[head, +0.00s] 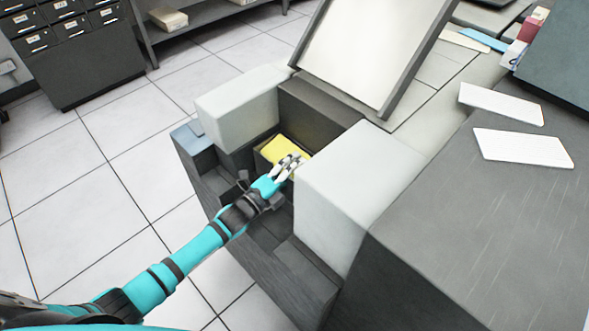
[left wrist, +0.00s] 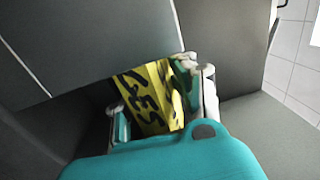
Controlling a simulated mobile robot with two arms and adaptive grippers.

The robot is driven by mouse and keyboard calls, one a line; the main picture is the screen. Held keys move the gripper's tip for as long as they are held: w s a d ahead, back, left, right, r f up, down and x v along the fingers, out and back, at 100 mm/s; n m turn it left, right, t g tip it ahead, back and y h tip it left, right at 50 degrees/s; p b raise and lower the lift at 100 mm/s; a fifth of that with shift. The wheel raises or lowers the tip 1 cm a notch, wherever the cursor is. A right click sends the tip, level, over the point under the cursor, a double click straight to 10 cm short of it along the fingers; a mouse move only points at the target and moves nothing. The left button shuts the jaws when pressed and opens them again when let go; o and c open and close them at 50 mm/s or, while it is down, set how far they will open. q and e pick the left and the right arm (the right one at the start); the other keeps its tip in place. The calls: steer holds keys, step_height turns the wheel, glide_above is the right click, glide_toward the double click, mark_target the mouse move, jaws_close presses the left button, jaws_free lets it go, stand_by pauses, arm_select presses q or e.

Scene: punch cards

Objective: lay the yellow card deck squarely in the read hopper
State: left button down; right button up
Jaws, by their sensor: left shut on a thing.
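The yellow card deck (head: 285,149) sits inside the dark recess of the read hopper (head: 312,106), between two light grey blocks in the head view. My left gripper (head: 288,166) reaches into this recess and is shut on the deck. In the left wrist view the deck (left wrist: 145,97) shows black handwritten marks on its edge and lies between the two fingers (left wrist: 160,100). It looks turned relative to the dark walls there. Its underside is hidden, so I cannot tell whether it touches the hopper floor. My right gripper is not in view.
Light grey blocks stand left (head: 238,105) and right (head: 345,190) of the recess. A tilted panel (head: 360,45) rises behind it. White cards (head: 522,148) lie on the dark top at right. Drawer cabinets (head: 75,50) stand far left; tiled floor is open at left.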

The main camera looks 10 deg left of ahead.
arm_select(q)
steer(key=shift+g+y, duration=0.4)
steer(key=f, duration=0.2)
steer(key=s+f, duration=0.1)
steer(key=f, duration=0.1)
steer(key=shift+s+a+f, duration=0.1)
steer(key=shift+s+f, duration=0.05)
steer(key=c, duration=1.4)
jaws_free()
steer(key=o, duration=0.5)
steer(key=shift+w+f, duration=0.2)
steer(key=shift+w, duration=0.05)
steer(key=shift+c, duration=0.2)
steer(key=shift+s+a, duration=0.15)
steer(key=shift+s, duration=0.2)
steer(key=s+a+r, duration=0.2)
steer(key=s+a, duration=0.2)
steer(key=s, duration=0.1)
steer(key=shift+h, duration=0.3)
